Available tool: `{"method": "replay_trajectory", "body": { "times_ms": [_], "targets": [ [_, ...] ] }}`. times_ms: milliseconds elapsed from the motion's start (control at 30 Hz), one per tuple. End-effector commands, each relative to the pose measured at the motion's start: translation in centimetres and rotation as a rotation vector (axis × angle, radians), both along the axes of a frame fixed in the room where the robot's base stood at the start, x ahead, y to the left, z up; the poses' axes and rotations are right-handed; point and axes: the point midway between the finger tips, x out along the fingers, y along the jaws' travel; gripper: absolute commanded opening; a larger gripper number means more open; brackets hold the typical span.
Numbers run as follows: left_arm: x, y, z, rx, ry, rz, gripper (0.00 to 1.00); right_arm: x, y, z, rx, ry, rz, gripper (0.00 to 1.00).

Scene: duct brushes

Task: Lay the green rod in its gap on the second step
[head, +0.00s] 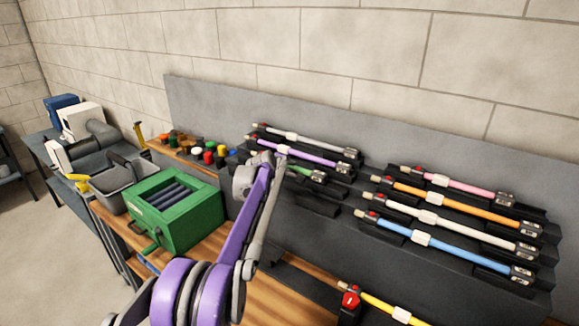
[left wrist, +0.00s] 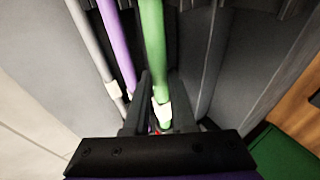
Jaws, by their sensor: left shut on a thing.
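The green rod (head: 303,171) is in the left-hand group on the dark stepped rack, just in front of the purple rod (head: 308,155). My arm hides much of its left part in the head view. In the left wrist view the green rod (left wrist: 152,45) runs between my fingers, with its white collar close to them. My left gripper (left wrist: 160,98) is shut on the green rod. In the head view its fingers are hidden behind my wrist. I cannot tell whether the rod touches its rests. My right gripper is in neither view.
A grey-white rod (head: 305,141) lies behind the purple one. Pink (head: 465,185), orange (head: 450,200), white (head: 455,225) and blue (head: 450,250) rods lie to the right. An empty dark rest (head: 318,206) shows below the green rod. A yellow rod (head: 385,306) and green crate (head: 185,222) are nearer.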

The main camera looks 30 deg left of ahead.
Motion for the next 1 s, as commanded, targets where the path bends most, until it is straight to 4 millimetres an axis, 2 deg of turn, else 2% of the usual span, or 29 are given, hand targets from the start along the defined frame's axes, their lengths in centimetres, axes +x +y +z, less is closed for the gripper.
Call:
{"method": "replay_trajectory", "body": {
  "times_ms": [433, 467, 633, 1000],
  "targets": [
    [0.02, -0.01, -0.56, 0.000, -0.001, 0.000, 0.00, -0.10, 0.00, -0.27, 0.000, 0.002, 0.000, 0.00],
    [0.02, 0.00, -0.56, 0.000, -0.001, 0.000, 0.29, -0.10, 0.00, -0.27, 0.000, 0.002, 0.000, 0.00],
    [0.02, 0.00, -0.56, 0.000, -0.001, 0.000, 0.59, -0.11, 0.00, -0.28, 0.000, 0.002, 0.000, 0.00],
    [-0.39, -0.05, -0.38, 0.000, 0.000, 0.000, 0.59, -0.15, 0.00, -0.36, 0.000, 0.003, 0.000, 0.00]
  ]
}}
